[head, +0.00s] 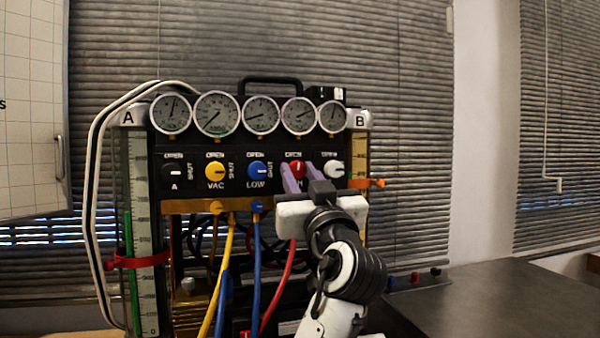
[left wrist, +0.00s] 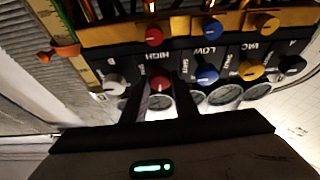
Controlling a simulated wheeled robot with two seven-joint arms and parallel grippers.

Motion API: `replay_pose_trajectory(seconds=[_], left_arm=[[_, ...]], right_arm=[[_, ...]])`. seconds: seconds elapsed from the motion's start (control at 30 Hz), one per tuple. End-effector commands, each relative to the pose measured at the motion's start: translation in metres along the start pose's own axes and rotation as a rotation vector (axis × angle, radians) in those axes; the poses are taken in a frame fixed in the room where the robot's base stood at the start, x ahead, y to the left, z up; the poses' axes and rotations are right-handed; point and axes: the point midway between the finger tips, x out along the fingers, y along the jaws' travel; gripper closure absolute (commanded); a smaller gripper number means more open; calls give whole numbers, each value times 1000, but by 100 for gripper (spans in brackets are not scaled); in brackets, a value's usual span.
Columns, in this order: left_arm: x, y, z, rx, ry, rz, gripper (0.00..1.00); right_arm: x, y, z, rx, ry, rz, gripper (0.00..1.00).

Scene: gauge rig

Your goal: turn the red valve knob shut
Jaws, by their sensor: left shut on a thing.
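The red valve knob (head: 297,169) is in the row of knobs on the black panel, between the blue and white knobs. My left gripper (head: 300,176) reaches it from the front right, with its purple-looking fingers at the knob. In the left wrist view, which is upside down, the red knob (left wrist: 162,73) sits between the two dark fingertips (left wrist: 162,78), and the jaws are shut on it. The fingers partly hide the knob's lettering in the head view. I cannot read its pointer mark surely. My right gripper is not in view.
Yellow (head: 215,171), blue (head: 257,171) and white (head: 334,169) knobs flank the red one closely. Several round gauges (head: 261,115) sit above. Yellow, blue and red hoses (head: 278,288) hang below. A dark table (head: 490,300) is at the right.

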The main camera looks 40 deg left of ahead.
Motion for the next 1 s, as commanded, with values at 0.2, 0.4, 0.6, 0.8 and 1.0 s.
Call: replay_pose_trajectory(seconds=[0.2,0.4,0.6,0.8,1.0], left_arm=[[1,-2,-2,166,-3,69,96],[2,-2,-5,342,-3,143,96],[3,-4,-7,519,-4,216,96],[4,-5,-8,696,-4,289,96],[3,-5,-7,870,-2,362,96]], right_arm=[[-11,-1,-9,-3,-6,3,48],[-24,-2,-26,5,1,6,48],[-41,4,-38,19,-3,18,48],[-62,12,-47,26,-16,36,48],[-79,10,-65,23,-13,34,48]])
